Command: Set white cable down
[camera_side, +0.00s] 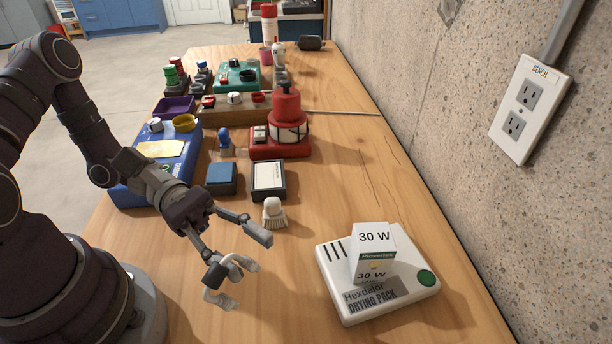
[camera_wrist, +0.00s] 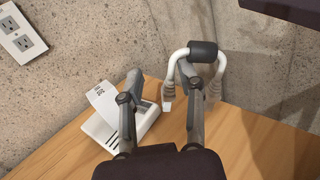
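The white cable (camera_side: 246,263) is a short bent piece with a dark grey sleeve at its bend. In the side view it is at the lower fingertip of my gripper (camera_side: 238,254), near the table's front-left part. In the wrist view the cable (camera_wrist: 178,54) arches by the right fingertip of my gripper (camera_wrist: 160,79), its white ends pointing down. My gripper's fingers are wide apart with a clear gap between them. The cable is beside one finger, not between the two. I cannot tell whether it touches that finger or rests on the table.
A white drying pack (camera_side: 408,280) bears a 30 W box (camera_side: 372,246) to the right. A brush (camera_side: 273,213), a framed block (camera_side: 268,180) and a red device (camera_side: 281,147) stand farther back. A concrete wall with an outlet (camera_side: 530,108) bounds the right. Bare wood lies between gripper and pack.

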